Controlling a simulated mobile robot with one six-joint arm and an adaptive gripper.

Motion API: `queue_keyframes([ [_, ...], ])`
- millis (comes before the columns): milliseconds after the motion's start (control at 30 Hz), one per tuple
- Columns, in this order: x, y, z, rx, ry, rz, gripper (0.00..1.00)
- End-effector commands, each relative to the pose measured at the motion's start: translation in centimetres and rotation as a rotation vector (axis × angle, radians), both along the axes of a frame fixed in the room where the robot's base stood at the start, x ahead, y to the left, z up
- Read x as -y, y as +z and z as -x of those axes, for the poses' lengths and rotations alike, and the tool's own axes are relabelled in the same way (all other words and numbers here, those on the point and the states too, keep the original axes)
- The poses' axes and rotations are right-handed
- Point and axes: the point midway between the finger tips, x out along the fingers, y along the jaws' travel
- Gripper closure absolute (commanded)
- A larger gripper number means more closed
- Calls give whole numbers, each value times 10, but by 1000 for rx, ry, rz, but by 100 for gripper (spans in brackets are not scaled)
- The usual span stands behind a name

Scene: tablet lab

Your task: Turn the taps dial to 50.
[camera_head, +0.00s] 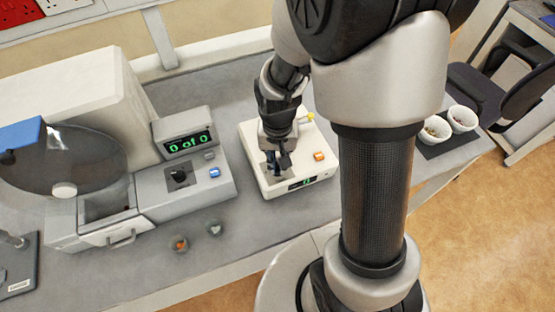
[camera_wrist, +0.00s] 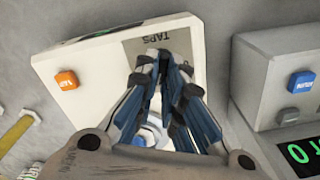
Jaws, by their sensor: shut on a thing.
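The white tapping device (camera_head: 257,158) stands on the bench at the middle of the head view. It has an orange button (camera_head: 319,155) and a small dark display (camera_head: 302,183) with a green digit, too small to read surely. In the wrist view its grey panel (camera_wrist: 133,48) bears the label TAPS, upside down. My gripper (camera_wrist: 168,75) is over this panel, its blue-and-black fingers pointing down at it. It is shut on the taps dial, which the fingers hide, so its setting cannot be read. In the head view my gripper (camera_head: 277,163) is at the device's front left.
A grey counting machine (camera_head: 205,185) with a green "0 of 0" display (camera_head: 187,143) and a blue button stands close at left. Two small cups (camera_head: 180,243) sit in front of it. Two white bowls (camera_head: 461,119) stand on a dark mat at right.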

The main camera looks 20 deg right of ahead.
Motion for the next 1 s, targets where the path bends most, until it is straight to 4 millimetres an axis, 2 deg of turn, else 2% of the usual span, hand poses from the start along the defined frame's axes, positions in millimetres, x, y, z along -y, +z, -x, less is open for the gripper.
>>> queue_keyframes([
  [367, 0, 0, 0, 1, -3, 0, 100],
  [400, 0, 0, 0, 1, -3, 0, 89],
  [667, 0, 0, 0, 1, -2, 0, 72],
  [1000, 0, 2, 0, 1, -2, 0, 71],
])
